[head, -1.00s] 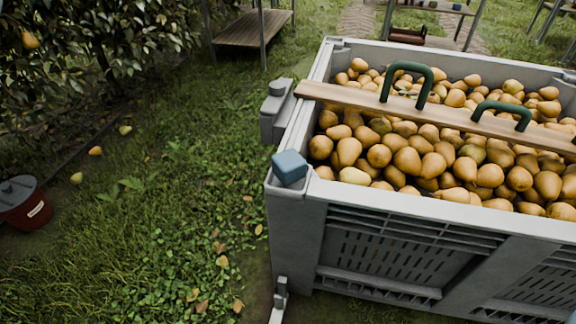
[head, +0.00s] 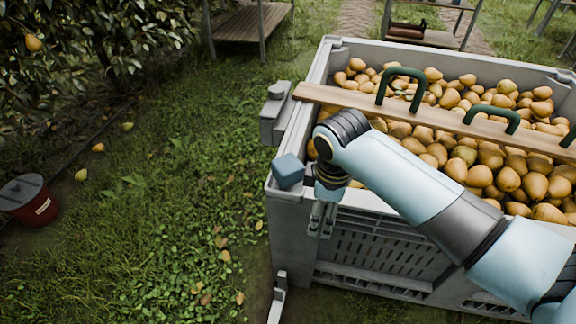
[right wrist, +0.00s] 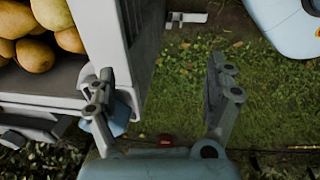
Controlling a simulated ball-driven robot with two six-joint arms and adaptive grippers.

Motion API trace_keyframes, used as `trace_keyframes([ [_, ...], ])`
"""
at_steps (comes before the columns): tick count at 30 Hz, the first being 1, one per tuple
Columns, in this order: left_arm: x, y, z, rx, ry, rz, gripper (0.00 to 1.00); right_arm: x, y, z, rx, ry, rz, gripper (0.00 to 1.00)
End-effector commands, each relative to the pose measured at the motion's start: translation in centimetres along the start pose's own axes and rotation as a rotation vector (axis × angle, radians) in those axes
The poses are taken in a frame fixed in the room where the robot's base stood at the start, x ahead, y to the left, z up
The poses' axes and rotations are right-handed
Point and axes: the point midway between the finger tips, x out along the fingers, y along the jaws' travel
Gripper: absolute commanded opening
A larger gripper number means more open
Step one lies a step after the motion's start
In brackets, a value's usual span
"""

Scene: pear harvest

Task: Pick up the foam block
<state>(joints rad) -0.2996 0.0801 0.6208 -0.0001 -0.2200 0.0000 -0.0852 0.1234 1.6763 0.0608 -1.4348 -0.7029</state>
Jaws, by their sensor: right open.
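The blue foam block (head: 288,170) sits on the near left corner of the big grey crate (head: 300,225) in the head view. My right gripper (head: 321,222) points down just right of the block, in front of the crate's near wall, apart from the block. In the right wrist view my right gripper (right wrist: 160,78) has its two fingers spread wide with nothing between them. A blue patch that looks like the block (right wrist: 119,127) shows there partly behind the left finger, beside the crate corner. My left gripper is not in view.
The crate is full of pears (head: 480,175). A wooden board (head: 440,117) with green handles lies across it. A grey fitting (head: 275,112) sticks out from the crate's left side. A red bucket (head: 30,203) stands far left.

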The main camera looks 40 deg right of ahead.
Motion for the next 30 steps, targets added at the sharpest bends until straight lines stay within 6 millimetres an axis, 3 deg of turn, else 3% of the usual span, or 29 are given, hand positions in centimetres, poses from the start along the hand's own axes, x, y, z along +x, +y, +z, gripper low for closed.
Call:
trace_keyframes([
  [3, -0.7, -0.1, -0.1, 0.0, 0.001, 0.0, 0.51, -3.9, 3.6, -3.6, -0.211, 0.0, -0.016, 0.87],
  [9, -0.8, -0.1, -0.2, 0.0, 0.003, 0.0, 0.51, -5.8, 8.3, -8.0, -0.556, -0.008, -0.086, 0.87],
  [14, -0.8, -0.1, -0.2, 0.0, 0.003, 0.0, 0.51, -7.4, 10.4, -10.0, -0.735, 0.0, -0.126, 0.87],
  [17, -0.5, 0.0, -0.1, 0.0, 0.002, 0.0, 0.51, -6.6, 10.5, -10.2, -0.769, 0.001, -0.136, 0.87],
  [24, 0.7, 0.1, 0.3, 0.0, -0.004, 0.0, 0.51, -2.7, 10.0, -10.0, -0.77, 0.001, -0.135, 0.87],
  [30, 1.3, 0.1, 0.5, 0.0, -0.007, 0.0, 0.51, -1.0, 9.9, -9.9, -0.769, 0.001, -0.134, 0.87],
])
